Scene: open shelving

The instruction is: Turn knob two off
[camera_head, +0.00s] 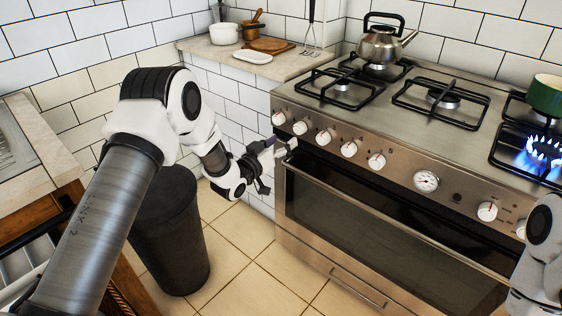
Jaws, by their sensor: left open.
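A steel stove (340,190) stands at the right with a row of white knobs along its front panel. From the left, the first knob (279,118), second knob (300,127) and third knob (324,136) sit closest to my left arm. More knobs follow, including one (376,161) left of a round dial (426,181) and one at the right (487,211). Which one is knob two is not marked clearly. My left gripper (284,149) is open, just below the first two knobs by the panel's left end. It appears to hold nothing. My right gripper is out of view.
Blue flames (545,152) burn at the right front burner, with a green pot (546,96) behind. A kettle (380,42) stands on a back burner. A dark bin (170,235) stands below my left arm. The oven handle (350,210) runs under the knobs.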

